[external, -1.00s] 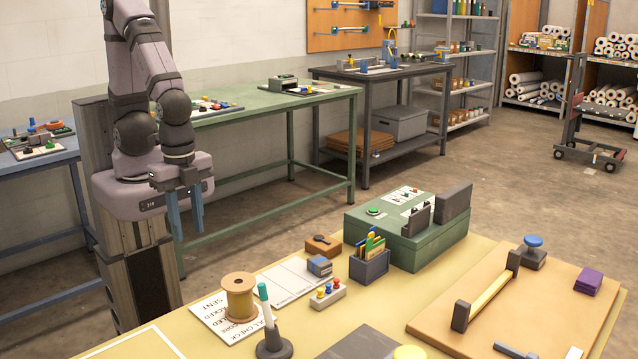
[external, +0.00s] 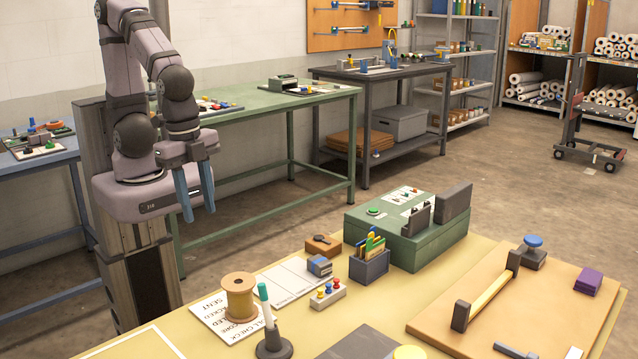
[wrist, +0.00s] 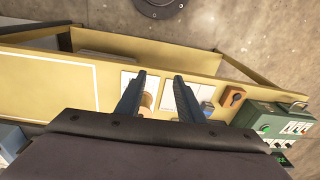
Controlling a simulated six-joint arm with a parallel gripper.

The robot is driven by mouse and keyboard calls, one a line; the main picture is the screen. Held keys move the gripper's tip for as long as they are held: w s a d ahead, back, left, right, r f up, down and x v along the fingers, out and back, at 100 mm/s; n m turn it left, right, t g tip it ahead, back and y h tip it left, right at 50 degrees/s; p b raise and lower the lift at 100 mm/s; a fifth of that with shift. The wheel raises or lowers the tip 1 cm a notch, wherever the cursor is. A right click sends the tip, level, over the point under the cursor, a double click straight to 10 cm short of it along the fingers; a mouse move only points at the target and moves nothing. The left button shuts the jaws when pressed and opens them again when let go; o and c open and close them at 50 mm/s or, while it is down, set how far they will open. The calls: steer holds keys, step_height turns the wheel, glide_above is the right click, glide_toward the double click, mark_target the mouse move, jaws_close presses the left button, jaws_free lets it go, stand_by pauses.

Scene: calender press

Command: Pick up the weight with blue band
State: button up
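My gripper (external: 199,214) hangs above and left of the yellow table, its two blue fingers apart with nothing between them. It also shows open in the wrist view (wrist: 160,80), over the table's edge area. No weight with a clear blue band can be made out. My gripper is far from both.
The yellow table (external: 440,275) holds a thread spool (external: 239,296), a pen in a dark stand (external: 272,330), a green control box (external: 408,232), a pen box (external: 369,268) and a tan board (external: 560,310) with a yellow-barred handle. A green bench (external: 270,103) stands behind my arm.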

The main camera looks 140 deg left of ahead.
steer(key=w+a+r+n+t+y+b, duration=0.1)
steer(key=w+a+r+t+y+b, duration=0.1)
steer(key=w+a+t+b, duration=0.75)
steer(key=w+a+r+n+t+y+b, duration=0.1)
steer(key=w+a+r+t+y, duration=0.15)
steer(key=w+a, duration=0.85)
steer(key=s+f+m+h+b, duration=0.4)
steer(key=s+h+b, duration=0.2)
steer(key=s, duration=0.5)
glide_toward(320, 260)
steer(key=shift+w+a+f+t+h, duration=0.15)
steer(key=shift+w+f+t+h, duration=0.2)
steer(key=shift+w+f, duration=0.8)
steer(key=shift+b+x, duration=0.45)
steer(key=shift+x, duration=3.15)
steer(key=shift+r, duration=0.1)
steer(key=c, duration=0.8)
steer(key=shift+r, duration=0.1)
jaws_close()
steer(key=shift+r, duration=0.1)
